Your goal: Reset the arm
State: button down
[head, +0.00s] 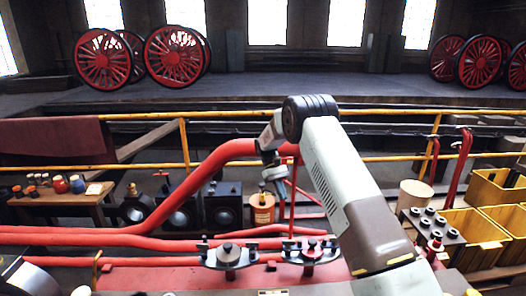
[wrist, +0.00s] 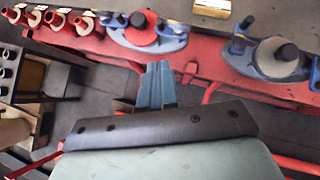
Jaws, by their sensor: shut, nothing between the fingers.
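My gripper (head: 276,186) hangs from my raised, bent arm in the middle of the head view, pointing down, in front of an orange-and-tan canister (head: 262,209). I cannot tell how far apart the two are. In the wrist view my gripper (wrist: 157,84) shows as two grey-blue fingers side by side, shut and empty. They are seen over a dark floor, and nothing visibly touches them.
Thick red pipes (head: 120,241) cross in front. Two grey clamp-like fittings (head: 229,256) (head: 309,251) sit on a red bench (head: 190,277). Yellow bins (head: 463,238) stand right, a wooden table (head: 62,199) left. A yellow railing (head: 385,159) runs behind my gripper.

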jog(key=s+d+r+m+t+y, duration=0.1)
jog(key=s+d+r+t, duration=0.3)
jog(key=r, duration=0.6)
jog(key=s+d+r+m+y, duration=0.1)
jog(key=s+d+r, duration=0.1)
jog(key=s+r, duration=0.6)
jog(key=s+d+r+t+y, duration=0.1)
jog(key=s+d+r+t, duration=0.2)
jog(key=r, duration=0.8)
jog(key=s+d+r+m+t, duration=0.1)
jog(key=s+d+t, duration=0.1)
jog(key=s, duration=1.2)
jog(key=s+d+r+m+t, duration=0.2)
jog(key=s+d+t, duration=0.1)
jog(key=s, duration=1.2)
jog(key=shift+r+t+y, duration=0.15)
jog(key=shift+t+y, duration=0.15)
jog(key=shift+t, duration=0.4)
